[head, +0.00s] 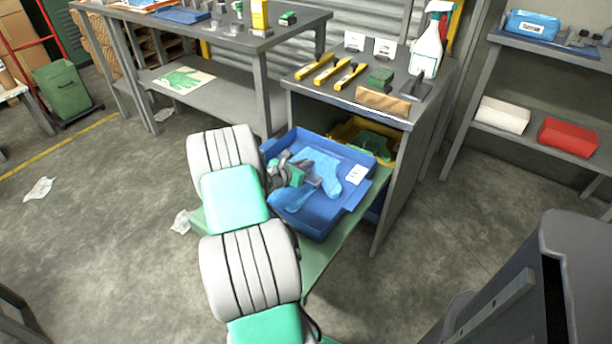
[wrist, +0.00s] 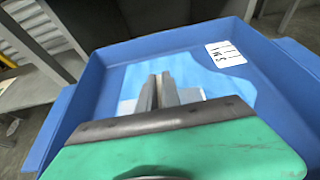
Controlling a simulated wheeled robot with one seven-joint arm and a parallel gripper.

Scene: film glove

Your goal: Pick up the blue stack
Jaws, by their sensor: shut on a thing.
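The blue stack (head: 326,168) is a flat, light blue, glove-shaped pile lying in a blue tray (head: 318,227). In the wrist view the stack (wrist: 213,76) spreads over the floor of the tray (wrist: 88,100). My gripper (head: 309,186) reaches down into the tray from the left. Its fingers (wrist: 158,90) are close together and shut on the blue stack. The fingers hide the part between them, so the exact grip is hidden. The stack looks low in the tray; I cannot tell whether any of it is lifted.
A white printed card (wrist: 225,53) is at the tray's far side. The tray walls surround my gripper. A yellow bin (head: 350,128) stands behind the tray. The workbench (head: 305,82) above holds yellow-handled tools and a spray bottle (head: 428,45). A shelf (head: 560,145) stands at the right.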

